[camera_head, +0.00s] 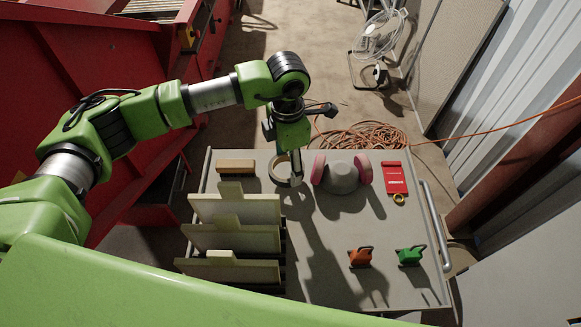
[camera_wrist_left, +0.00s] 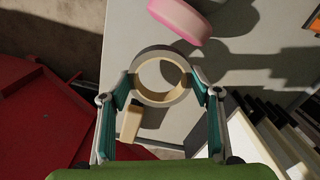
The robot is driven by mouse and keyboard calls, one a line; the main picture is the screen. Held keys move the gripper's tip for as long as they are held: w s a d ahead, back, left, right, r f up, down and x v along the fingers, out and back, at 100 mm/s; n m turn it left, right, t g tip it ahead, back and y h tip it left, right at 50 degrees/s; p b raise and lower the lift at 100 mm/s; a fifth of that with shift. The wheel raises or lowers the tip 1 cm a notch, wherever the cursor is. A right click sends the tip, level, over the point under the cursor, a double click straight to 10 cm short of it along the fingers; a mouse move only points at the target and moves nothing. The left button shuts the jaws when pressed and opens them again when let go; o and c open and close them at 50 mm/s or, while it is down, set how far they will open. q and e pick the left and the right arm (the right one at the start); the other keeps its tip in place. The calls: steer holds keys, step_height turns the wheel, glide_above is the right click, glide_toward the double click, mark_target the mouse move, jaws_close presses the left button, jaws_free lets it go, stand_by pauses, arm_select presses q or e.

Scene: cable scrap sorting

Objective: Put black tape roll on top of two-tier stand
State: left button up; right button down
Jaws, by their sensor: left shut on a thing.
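The tape roll (camera_head: 273,170) is a ring with a dark grey outer side and a beige inner core. In the left wrist view the roll (camera_wrist_left: 163,99) sits between the fingertips of my left gripper (camera_wrist_left: 161,78), which is shut on it from both sides. In the head view my left gripper (camera_head: 295,168) points down at the table's far part, beside the pink ear muffs. How high the roll is above the table I cannot tell. I cannot surely make out a two-tier stand; a rack of upright cream panels (camera_head: 235,209) stands at the table's left. My right gripper is not in view.
The grey table (camera_head: 322,279) also holds a wooden block (camera_head: 236,166), pink ear muffs (camera_head: 363,171) on a grey dome, a red packet (camera_head: 394,178), a small yellow ring (camera_head: 399,198), an orange item (camera_head: 360,256) and a green item (camera_head: 410,255). The front middle is clear.

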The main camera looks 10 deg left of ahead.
arm_select(q)
step_height(320, 180, down, 3)
steer(key=shift+f, duration=0.25)
steer(key=o, duration=1.1)
steer(key=shift+r, duration=0.1)
steer(key=shift+o, duration=0.2)
steer(key=shift+r+p, duration=0.25)
steer(key=shift+p, duration=0.05)
steer(key=shift+r, duration=0.35)
step_height(320, 180, up, 11)
steer(key=b, duration=0.2)
